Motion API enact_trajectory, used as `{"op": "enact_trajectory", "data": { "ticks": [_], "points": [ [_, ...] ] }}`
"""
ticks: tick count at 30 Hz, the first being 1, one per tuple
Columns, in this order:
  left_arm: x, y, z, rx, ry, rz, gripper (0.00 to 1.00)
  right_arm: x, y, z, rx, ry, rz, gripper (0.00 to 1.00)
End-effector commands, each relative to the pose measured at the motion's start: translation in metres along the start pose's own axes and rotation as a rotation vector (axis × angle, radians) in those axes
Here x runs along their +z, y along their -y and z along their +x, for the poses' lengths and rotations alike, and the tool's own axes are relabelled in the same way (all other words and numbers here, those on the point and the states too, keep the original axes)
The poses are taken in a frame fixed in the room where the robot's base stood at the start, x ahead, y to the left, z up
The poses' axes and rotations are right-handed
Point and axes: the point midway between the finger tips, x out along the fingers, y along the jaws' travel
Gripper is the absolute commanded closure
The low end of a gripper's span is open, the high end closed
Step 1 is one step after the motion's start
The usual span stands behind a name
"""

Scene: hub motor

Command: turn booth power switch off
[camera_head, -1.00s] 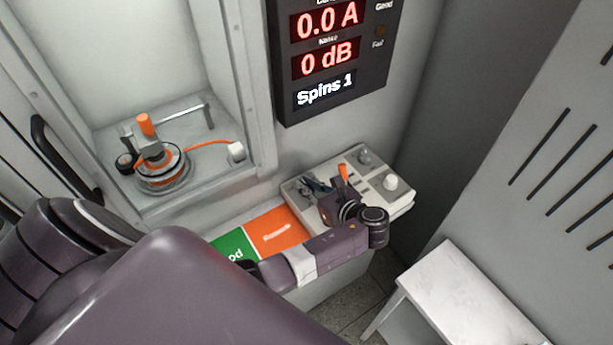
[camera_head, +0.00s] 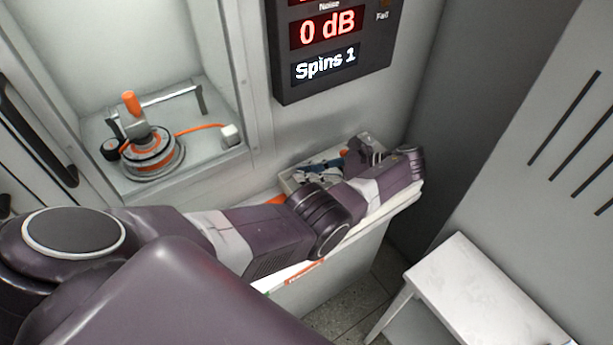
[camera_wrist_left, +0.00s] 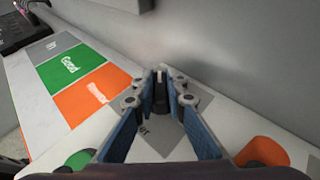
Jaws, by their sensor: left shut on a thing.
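The booth power switch appears to be the small dark lever with a pale top (camera_wrist_left: 160,90) on a grey plate in the left wrist view. My left gripper (camera_wrist_left: 161,80) has its blue-padded fingers closed around this lever, one finger on each side. In the head view my left gripper (camera_head: 325,167) is over the control console (camera_head: 292,183) against the back wall, and my arm hides most of the console. The switch cannot be made out in the head view. My right gripper is not in view.
An orange knob (camera_wrist_left: 264,151) and a green button (camera_wrist_left: 78,160) flank the gripper. Green and orange sorting fields lie at left in the wrist view. A hub motor (camera_head: 150,150) sits in the booth alcove. A display (camera_head: 330,45) hangs above; a white table (camera_head: 480,290) stands right.

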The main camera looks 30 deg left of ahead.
Motion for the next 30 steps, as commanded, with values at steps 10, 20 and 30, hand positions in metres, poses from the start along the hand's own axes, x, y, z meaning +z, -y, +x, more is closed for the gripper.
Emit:
{"op": "enact_trajectory", "data": {
  "ticks": [10,20,30],
  "points": [
    [-0.0007,-0.0005,0.0003,0.042,-0.001,-0.015,1.00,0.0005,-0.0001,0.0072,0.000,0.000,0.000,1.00],
    [-0.0006,-0.0007,0.0005,0.044,-0.001,-0.016,1.00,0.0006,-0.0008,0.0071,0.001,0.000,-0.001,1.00],
    [-0.0002,-0.0003,0.0005,0.042,-0.001,-0.017,0.70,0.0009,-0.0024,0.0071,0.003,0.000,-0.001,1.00]
  ]
}}
